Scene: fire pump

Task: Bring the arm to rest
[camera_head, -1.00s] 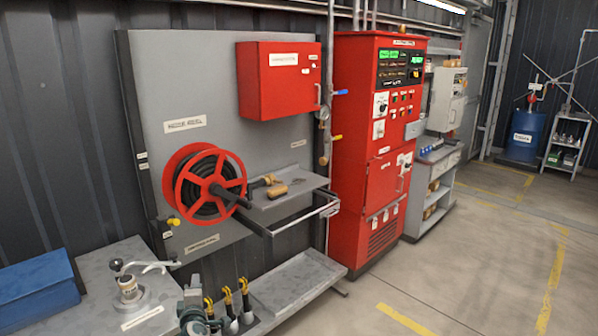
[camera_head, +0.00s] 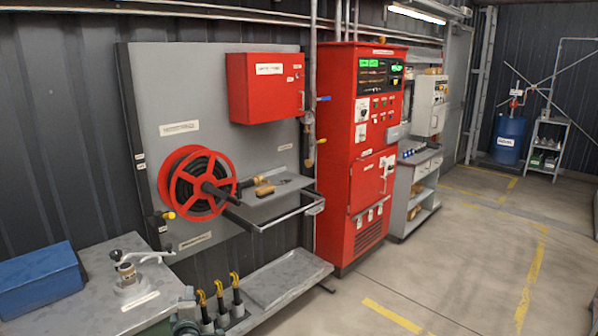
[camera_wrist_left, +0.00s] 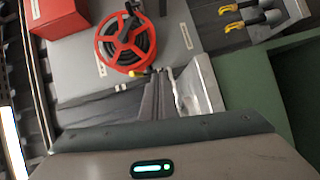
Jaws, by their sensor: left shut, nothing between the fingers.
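My left gripper (camera_wrist_left: 160,75) shows in the left wrist view as dark, narrow fingers close together, shut and empty. Its grey wrist housing with a green light fills the bottom of that view. Beyond the fingers is the red hose reel (camera_wrist_left: 126,45), apart from them as far as I can tell. In the head view the reel (camera_head: 197,183) hangs on a grey panel (camera_head: 210,130), and I cannot make out either gripper there. My right gripper is in neither view.
A grey shelf (camera_head: 262,209) with a brass nozzle (camera_head: 264,188) juts out beside the reel. The bench (camera_head: 90,265) holds a blue box (camera_head: 40,280) and a valve fitting (camera_head: 128,272). A red control cabinet (camera_head: 345,130) stands right. The floor (camera_head: 450,270) at right is clear.

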